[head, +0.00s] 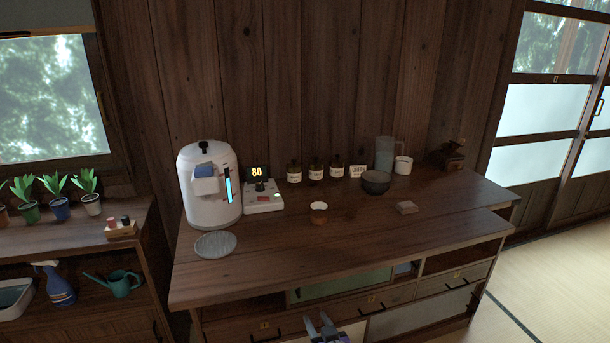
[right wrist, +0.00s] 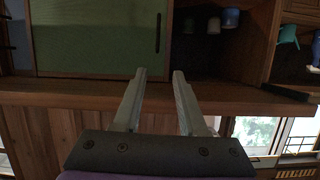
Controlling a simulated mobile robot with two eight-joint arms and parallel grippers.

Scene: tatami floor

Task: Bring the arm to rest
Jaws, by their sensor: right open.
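My right gripper (head: 322,327) shows at the bottom of the head view, in front of the wooden counter (head: 330,252) and below its top edge. In the right wrist view its two fingers (right wrist: 161,85) stand apart with nothing between them. The wrist view looks at the cabinet front with a green sliding panel (right wrist: 95,38), which appears upside down or tilted there. My left gripper does not show in either view.
The counter holds a white dispenser (head: 208,187), a scale (head: 262,200), a dark bowl (head: 376,182), a pitcher (head: 385,153) and several bottles. A round grey plate (head: 215,245) lies at its left. A plant shelf (head: 75,236) stands left; open tatami (head: 555,275) lies right.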

